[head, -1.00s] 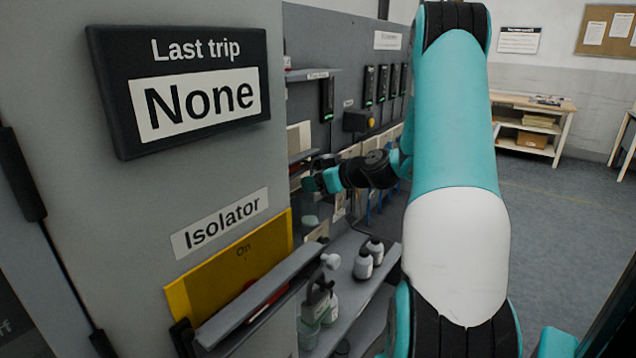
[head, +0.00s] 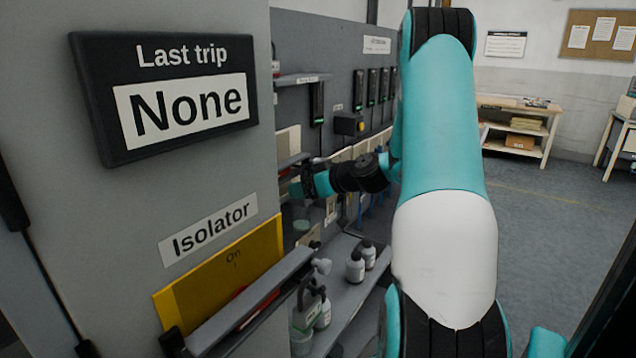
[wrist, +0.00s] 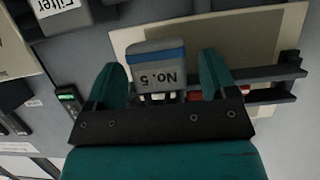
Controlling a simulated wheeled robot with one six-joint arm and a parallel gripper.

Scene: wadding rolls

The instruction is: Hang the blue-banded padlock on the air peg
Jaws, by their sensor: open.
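The blue-banded padlock (wrist: 157,76) shows in the wrist view as a grey block with a blue band and an upside-down "No. 5" label. It lies between the two teal fingers of my gripper (wrist: 162,66), which stand apart with a gap on each side of it. In the head view my gripper (head: 304,181) is small, at the shelving beyond the grey cabinet, and the padlock cannot be made out there. I cannot pick out the air peg in either view.
In the wrist view a beige panel (wrist: 225,35) and a dark rail (wrist: 275,88) lie close by, with a grey "Filter" box (wrist: 62,12) at upper left. In the head view bottles (head: 356,265) stand on a low shelf. The floor (head: 560,215) at right is clear.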

